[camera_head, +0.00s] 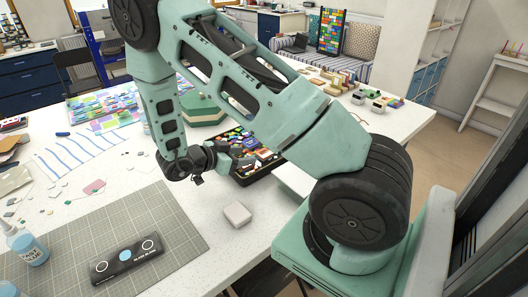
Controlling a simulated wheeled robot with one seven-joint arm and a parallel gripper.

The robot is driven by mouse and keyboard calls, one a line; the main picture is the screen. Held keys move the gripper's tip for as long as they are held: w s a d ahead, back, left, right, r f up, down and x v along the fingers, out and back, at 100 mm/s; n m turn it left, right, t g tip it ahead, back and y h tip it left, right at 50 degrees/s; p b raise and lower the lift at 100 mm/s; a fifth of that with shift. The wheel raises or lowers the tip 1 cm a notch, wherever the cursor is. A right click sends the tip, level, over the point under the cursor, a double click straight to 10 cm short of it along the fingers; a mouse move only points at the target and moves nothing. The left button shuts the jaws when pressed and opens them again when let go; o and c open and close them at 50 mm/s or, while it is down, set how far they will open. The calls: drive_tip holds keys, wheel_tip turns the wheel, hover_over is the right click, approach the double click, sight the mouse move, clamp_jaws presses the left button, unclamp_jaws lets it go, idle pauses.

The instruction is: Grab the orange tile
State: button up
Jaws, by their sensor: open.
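My gripper (238,160) is at the left side of the black tray (249,184), over or beside its left edge. Its jaws are open, and I see nothing held between them. The tray holds many small tiles in mixed colours, among them red, yellow, green and blue. Small warm-coloured pieces (265,154) show in it, but they are too small for me to single out the orange tile. My gripper and arm hide part of the tray.
A small white block (237,214) lies on the white table in front of the tray. A glue bottle (27,246) stands at left. A green kiln-like box (203,108) stands behind my gripper.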

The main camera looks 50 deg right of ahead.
sight(262, 154)
drive_tip(key=p+x, duration=0.2)
drive_tip(key=x, duration=0.3)
drive_tip(key=shift+s+d, duration=0.25)
drive_tip(key=shift+d+f, duration=0.25)
drive_tip(key=shift+d, duration=0.1)
drive_tip(key=c, duration=0.8)
